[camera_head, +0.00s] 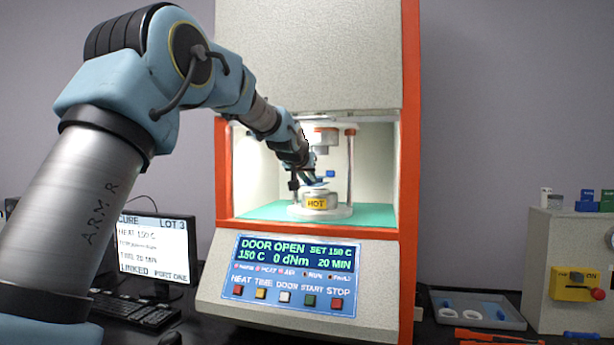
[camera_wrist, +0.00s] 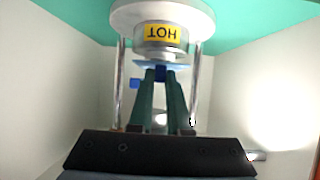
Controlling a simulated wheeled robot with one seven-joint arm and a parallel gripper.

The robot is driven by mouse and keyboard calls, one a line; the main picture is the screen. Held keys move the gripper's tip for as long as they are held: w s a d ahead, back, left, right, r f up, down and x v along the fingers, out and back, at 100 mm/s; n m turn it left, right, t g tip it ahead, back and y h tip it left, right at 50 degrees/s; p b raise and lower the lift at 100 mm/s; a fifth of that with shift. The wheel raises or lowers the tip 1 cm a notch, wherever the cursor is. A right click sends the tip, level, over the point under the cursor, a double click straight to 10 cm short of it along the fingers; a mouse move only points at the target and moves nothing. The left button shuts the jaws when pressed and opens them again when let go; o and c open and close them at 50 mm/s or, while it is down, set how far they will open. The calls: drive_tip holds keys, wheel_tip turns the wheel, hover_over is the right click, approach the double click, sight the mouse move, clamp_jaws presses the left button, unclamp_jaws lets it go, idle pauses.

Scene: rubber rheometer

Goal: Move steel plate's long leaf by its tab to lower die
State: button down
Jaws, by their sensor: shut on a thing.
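The lower die (camera_head: 320,201) is a round metal block with a yellow HOT label, inside the open chamber of the rheometer. It also shows in the wrist view (camera_wrist: 160,32), upside down. My gripper (camera_wrist: 160,76) is shut on a small dark blue tab. The tab belongs to a thin light blue leaf (camera_wrist: 148,66), which lies at or just over the die's face; I cannot tell whether it touches. In the head view my gripper (camera_head: 313,181) is small and partly hidden by my wrist. A blue piece (camera_wrist: 135,84) sticks out beside the fingers.
The orange-framed rheometer (camera_head: 410,150) has posts (camera_head: 350,165) beside the die and an upper die (camera_head: 326,138) above it. Its display reads DOOR OPEN. A grey tray (camera_head: 512,318) with white rings stands right. A monitor (camera_head: 158,247) and keyboard (camera_head: 130,309) stand left.

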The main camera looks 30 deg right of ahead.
drive_tip(key=shift+w+d+r+p, duration=0.1)
drive_tip(key=shift+w+d+p, duration=1.05)
drive_tip(key=shift+w+p, duration=0.1)
drive_tip(key=shift+w+d+f, duration=0.1)
drive_tip(key=shift+f, duration=0.1)
drive_tip(key=shift+f+b, duration=0.8)
drive_tip(key=shift+f, duration=0.05)
drive_tip(key=c, duration=0.8)
unclamp_jaws()
